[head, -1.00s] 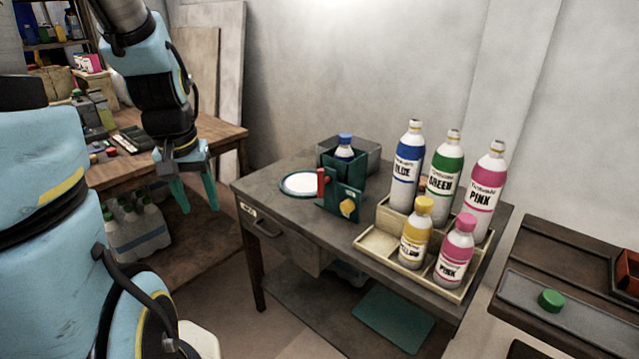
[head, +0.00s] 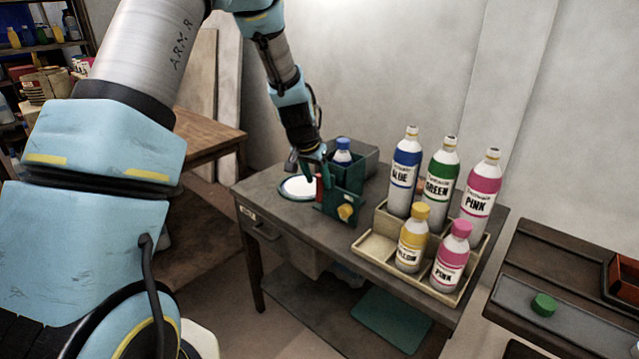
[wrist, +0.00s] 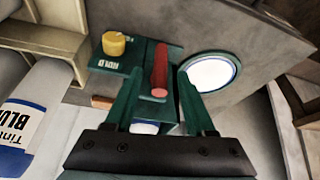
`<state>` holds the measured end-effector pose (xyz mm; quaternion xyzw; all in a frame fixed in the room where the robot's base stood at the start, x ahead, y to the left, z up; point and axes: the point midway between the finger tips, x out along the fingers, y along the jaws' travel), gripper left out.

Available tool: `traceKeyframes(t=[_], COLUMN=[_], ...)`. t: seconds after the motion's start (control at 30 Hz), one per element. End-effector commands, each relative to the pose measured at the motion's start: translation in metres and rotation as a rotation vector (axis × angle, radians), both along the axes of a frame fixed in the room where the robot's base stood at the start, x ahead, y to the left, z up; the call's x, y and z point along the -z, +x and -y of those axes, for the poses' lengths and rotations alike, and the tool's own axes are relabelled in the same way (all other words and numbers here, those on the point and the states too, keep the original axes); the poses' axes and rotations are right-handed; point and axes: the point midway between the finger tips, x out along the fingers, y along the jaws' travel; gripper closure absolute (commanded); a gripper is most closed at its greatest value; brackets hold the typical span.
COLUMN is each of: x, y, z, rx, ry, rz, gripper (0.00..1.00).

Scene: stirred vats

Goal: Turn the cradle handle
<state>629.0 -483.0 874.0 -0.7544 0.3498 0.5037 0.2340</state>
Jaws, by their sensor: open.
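The green cradle (head: 346,190) stands on the grey table, with a yellow knob (head: 346,212) on its front and a blue-capped bottle (head: 342,150) in it. Its red handle (head: 319,187) is upright on the left side, partly hidden by my gripper. My gripper (head: 318,172) is open, close to the handle. In the wrist view, the red handle (wrist: 160,72) lies between the two green fingers of my gripper (wrist: 155,90), without visible contact. The yellow knob also shows there (wrist: 114,43), beside a "HOLD" label.
A grey box (head: 365,158) stands behind. A tray (head: 375,247) with several colored bottles stands to the right.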

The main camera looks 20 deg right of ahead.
Motion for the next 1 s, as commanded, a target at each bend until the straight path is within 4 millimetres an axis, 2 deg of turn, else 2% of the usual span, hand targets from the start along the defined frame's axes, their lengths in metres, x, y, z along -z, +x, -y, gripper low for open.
traceKeyframes(t=[0.1, 0.23, 0.6, 1.0], x=[0.015, 0.025, 0.030, 0.030], y=[0.004, 0.006, 0.008, 0.008], z=[0.005, 0.008, 0.009, 0.009], rx=[-0.001, -0.001, -0.001, -0.001], ry=[0.000, 0.001, 0.000, 0.000], rz=[-0.003, -0.002, 0.000, 0.000], gripper=[0.45, 0.45, 0.45, 0.90])
